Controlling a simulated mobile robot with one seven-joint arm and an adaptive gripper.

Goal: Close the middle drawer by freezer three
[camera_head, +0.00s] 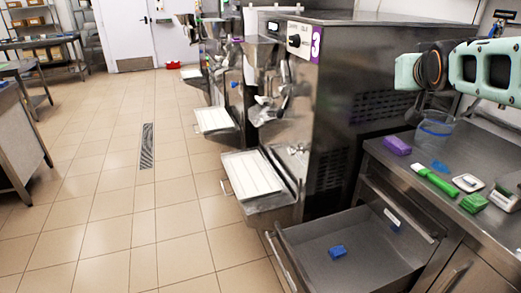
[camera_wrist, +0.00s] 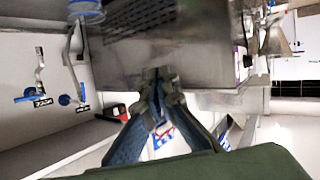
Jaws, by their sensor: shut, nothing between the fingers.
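Freezer three (camera_head: 335,85) is a tall steel machine with a purple "3" label (camera_head: 316,42). To its right, under a steel counter, a drawer (camera_head: 335,228) is pulled well out. A small blue item (camera_head: 337,252) lies on its floor. A closed drawer front (camera_head: 405,210) shows just above it. The head view shows part of my arm at the upper right, above the counter, away from the drawer.
The counter (camera_head: 375,155) holds a clear tub (camera_head: 435,132), a purple block (camera_head: 397,145), a green tool (camera_head: 437,184) and small containers. A white tray (camera_head: 250,175) juts out in front of freezer three. Tiled floor (camera_head: 140,230) is free to the left of the drawer.

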